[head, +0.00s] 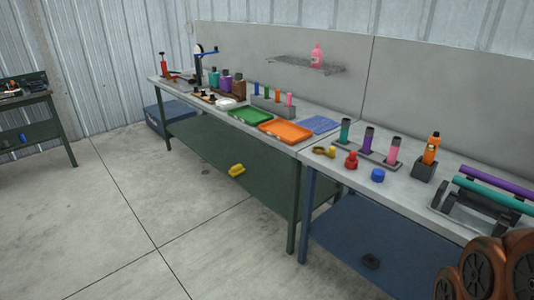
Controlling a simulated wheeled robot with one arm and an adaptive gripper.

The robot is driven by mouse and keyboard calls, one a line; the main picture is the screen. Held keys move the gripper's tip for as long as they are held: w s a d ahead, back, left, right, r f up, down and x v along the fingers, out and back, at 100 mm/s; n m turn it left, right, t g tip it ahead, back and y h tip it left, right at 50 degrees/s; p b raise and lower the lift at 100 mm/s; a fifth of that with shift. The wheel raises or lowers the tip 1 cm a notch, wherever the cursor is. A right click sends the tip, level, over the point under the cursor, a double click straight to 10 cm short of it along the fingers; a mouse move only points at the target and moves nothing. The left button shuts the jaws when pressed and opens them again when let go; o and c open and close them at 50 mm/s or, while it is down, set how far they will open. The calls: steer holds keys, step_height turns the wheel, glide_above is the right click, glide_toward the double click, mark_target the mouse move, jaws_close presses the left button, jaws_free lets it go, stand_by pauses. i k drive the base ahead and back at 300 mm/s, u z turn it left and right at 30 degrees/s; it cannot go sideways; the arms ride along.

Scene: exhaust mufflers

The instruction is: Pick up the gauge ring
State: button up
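My gripper is not in view.
The near workbench (415,197) also bears a rack of coloured cylinders (380,158), an orange bottle in a dark holder (431,150) and tubes on a cradle (490,195). Orange (286,131) and green (250,116) trays lie on the far bench.

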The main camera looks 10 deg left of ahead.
mark_target(332, 155)
steer(key=u, duration=1.3)
steer(key=i, duration=1.85)
steer(key=z, duration=0.65)
